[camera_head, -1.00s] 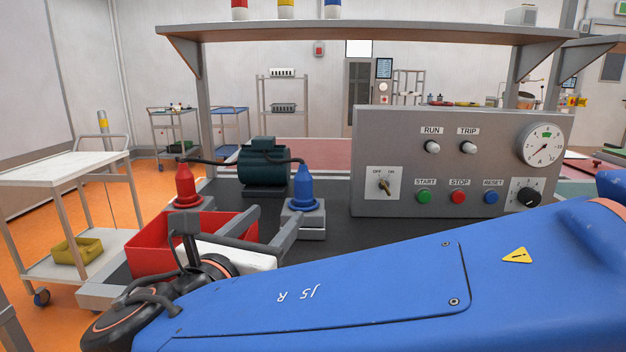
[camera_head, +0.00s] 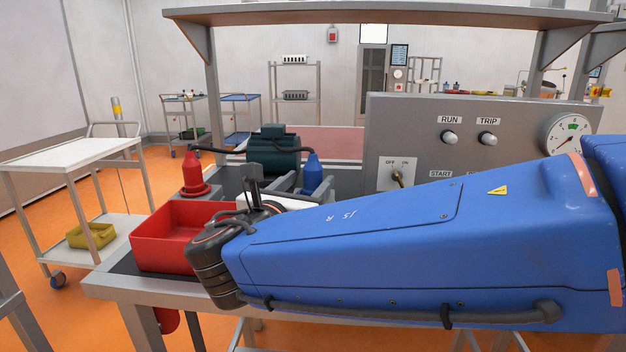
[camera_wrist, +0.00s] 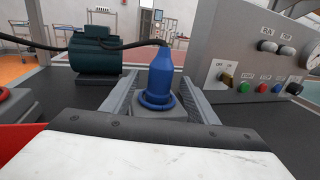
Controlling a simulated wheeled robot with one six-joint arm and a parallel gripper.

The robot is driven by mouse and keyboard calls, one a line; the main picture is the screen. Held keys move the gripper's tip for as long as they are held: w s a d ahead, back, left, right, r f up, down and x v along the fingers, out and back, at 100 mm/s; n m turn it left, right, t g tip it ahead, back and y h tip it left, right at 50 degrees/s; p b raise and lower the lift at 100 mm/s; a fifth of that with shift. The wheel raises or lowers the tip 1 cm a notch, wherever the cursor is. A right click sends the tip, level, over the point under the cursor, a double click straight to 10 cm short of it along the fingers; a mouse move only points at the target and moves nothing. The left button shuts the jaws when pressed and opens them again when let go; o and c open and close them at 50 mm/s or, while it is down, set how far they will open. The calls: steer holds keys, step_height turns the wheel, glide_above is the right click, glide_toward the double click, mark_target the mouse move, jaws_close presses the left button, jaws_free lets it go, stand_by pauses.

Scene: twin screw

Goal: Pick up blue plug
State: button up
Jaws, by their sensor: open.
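The blue plug (camera_wrist: 160,80) stands upright on a grey socket block (camera_wrist: 168,108) in the wrist view, with a cable running from its top. My gripper (camera_wrist: 155,92) is open, with one finger on each side of the plug and a gap to it. The plug also shows in the head view (camera_head: 312,172), where its lower part is hidden behind my gripper and arm.
A red plug (camera_head: 193,172) stands left of the blue one. A red bin (camera_head: 165,250) sits at the bench's front left. A dark green motor (camera_head: 274,148) stands behind. A grey control panel (camera_head: 400,125) with knobs and buttons is close on the right.

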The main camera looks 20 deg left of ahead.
mark_target(320, 168)
steer(key=shift+w+d+r, duration=0.1)
steer(key=shift+w+r, duration=0.05)
steer(key=shift+w, duration=1.7)
steer(key=shift+w+d+r, duration=0.1)
steer(key=shift+w, duration=1.75)
jaws_close()
